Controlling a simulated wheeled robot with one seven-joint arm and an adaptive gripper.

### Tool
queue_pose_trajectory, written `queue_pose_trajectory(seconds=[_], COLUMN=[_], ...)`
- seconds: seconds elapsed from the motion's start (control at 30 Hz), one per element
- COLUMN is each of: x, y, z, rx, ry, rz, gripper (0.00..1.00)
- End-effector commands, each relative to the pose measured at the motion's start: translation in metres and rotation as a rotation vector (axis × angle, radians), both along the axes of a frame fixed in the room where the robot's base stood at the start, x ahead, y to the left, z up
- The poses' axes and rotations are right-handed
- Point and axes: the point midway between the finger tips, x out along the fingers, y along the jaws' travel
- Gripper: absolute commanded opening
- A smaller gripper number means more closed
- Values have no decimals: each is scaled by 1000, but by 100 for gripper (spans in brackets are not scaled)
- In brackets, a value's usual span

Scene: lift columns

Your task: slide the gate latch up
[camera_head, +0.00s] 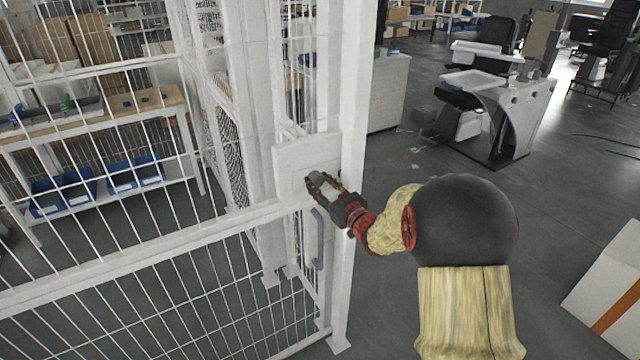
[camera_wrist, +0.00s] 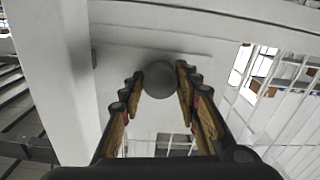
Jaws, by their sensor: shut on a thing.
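The gate latch has a round dark grey knob (camera_wrist: 159,79) on a white plate (camera_head: 295,160) fixed at the edge of the white mesh gate (camera_head: 140,248). My gripper (camera_head: 322,184) reaches the plate from the right. In the wrist view its two fingers (camera_wrist: 160,88) stand on either side of the knob and are shut on it. In the head view the knob (camera_head: 316,178) is small and partly hidden by the fingers. A grey curved handle (camera_head: 318,238) hangs on the gate below the plate.
A white post (camera_head: 354,120) stands just right of the latch. Behind the mesh is a workbench (camera_head: 100,122) with blue bins (camera_head: 75,190) below it. A white workstation (camera_head: 500,110) stands at the back right. A white box (camera_head: 610,290) is at the right edge. The floor between is mostly clear.

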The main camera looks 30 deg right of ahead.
Motion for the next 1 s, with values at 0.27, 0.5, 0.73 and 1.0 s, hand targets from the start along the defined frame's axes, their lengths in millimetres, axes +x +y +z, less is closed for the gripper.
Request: queue_pose_trajectory(seconds=[0.27,0.5,0.73,1.0], x=[0,0,1,1], y=[0,0,0,0], z=[0,29,38,38], rx=[0,0,-1,-2], ry=[0,-4,-5,-6], rz=[0,0,0,0], gripper=[0,0,0,40])
